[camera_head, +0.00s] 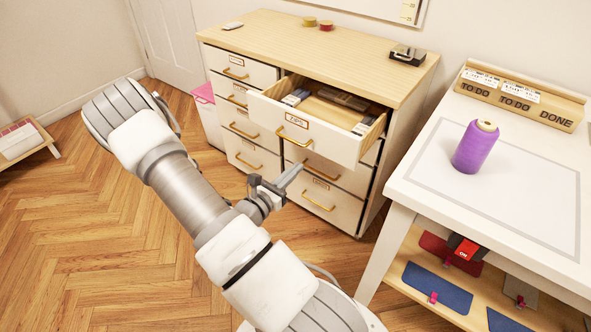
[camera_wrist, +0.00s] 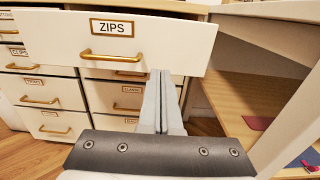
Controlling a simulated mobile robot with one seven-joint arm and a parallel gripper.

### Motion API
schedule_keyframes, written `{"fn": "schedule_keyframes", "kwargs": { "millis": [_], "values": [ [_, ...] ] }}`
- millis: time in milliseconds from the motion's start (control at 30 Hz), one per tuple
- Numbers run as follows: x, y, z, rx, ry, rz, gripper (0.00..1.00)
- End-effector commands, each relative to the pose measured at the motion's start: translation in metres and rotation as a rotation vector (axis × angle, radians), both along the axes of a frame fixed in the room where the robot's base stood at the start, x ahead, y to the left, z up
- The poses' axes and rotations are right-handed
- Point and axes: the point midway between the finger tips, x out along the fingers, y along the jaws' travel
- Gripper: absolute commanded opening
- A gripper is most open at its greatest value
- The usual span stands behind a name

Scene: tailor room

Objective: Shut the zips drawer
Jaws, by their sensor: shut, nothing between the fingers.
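The zips drawer (camera_head: 307,135) is pulled well out of the white cabinet, at the top of its right column, with several small packets inside. Its front carries a ZIPS label and a brass handle (camera_head: 294,137); the label and handle also show in the wrist view, where the drawer front (camera_wrist: 185,42) spans the top. My gripper (camera_head: 291,178) is shut and empty, in front of the cabinet and below the drawer front in the head view. In the wrist view its fingers (camera_wrist: 161,80) point toward the drawer front, right of the handle. I cannot tell whether they touch it.
The cabinet's (camera_head: 330,47) other drawers are shut. A white table (camera_head: 430,180) with a purple thread cone (camera_head: 475,146) stands close on the right, above a shelf of fabric pieces. A pink-topped bin (camera_head: 204,108) stands left of the cabinet.

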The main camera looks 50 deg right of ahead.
Motion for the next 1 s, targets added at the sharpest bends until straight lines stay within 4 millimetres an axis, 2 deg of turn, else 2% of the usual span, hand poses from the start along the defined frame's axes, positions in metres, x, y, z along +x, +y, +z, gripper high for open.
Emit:
{"fn": "schedule_keyframes", "kwargs": {
  "millis": [100,300,500,700,1000],
  "values": [
    [0.001,-0.027,-0.002,-0.002,-0.002,-0.006,0.0],
    [0.005,-0.069,-0.002,-0.001,-0.004,-0.006,0.0],
    [0.008,-0.099,-0.001,0.0,-0.003,-0.003,0.0],
    [0.009,-0.11,0.0,0.0,-0.001,-0.002,0.0],
    [0.009,-0.11,0.0,0.001,-0.001,-0.002,0.0]
  ]
}}
